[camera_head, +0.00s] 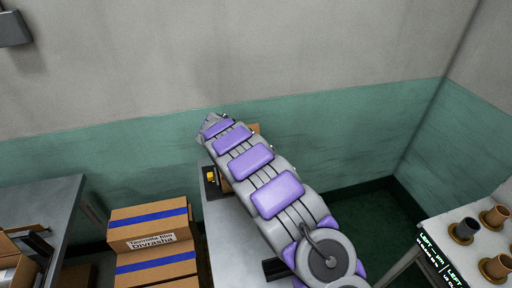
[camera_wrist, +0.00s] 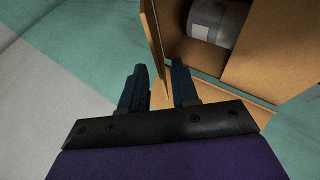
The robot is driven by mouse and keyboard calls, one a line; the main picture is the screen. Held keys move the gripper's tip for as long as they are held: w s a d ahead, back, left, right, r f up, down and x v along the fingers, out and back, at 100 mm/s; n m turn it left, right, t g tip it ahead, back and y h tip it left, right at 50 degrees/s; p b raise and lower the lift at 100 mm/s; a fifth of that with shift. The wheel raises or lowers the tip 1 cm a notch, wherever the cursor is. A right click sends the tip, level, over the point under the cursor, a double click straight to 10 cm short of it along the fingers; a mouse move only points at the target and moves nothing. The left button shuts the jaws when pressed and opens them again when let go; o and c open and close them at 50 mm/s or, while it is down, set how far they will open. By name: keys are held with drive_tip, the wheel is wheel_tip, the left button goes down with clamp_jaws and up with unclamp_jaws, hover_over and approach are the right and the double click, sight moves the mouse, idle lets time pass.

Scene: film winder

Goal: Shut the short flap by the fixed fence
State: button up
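In the wrist view an open cardboard box shows a grey-white roll (camera_wrist: 216,20) inside it. A narrow cardboard flap (camera_wrist: 153,42) stands up at the box's left side, seen nearly edge-on. A wide cardboard panel (camera_wrist: 275,50) lies to the right of the opening. My gripper (camera_wrist: 160,80) is open, its two dark fingers apart just below the opening. The narrow flap's lower end reaches toward the gap between the fingers; I cannot tell whether they touch it. In the head view my arm hides the gripper and most of the box; a cardboard bit (camera_head: 225,178) shows. I cannot make out the fence.
The box is on a grey table (camera_head: 228,225), with a small yellow-and-black device (camera_head: 211,177) at its left edge. Cartons with blue tape (camera_head: 150,222) are stacked to the left. A white stand with brown cups (camera_head: 465,230) is at the right. A green-and-grey wall is behind.

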drive_tip(key=p+v, duration=0.2)
drive_tip(key=v, duration=1)
drive_tip(key=shift+a+r, duration=0.15)
drive_tip(key=shift+a, duration=0.1)
drive_tip(key=shift+s, duration=0.15)
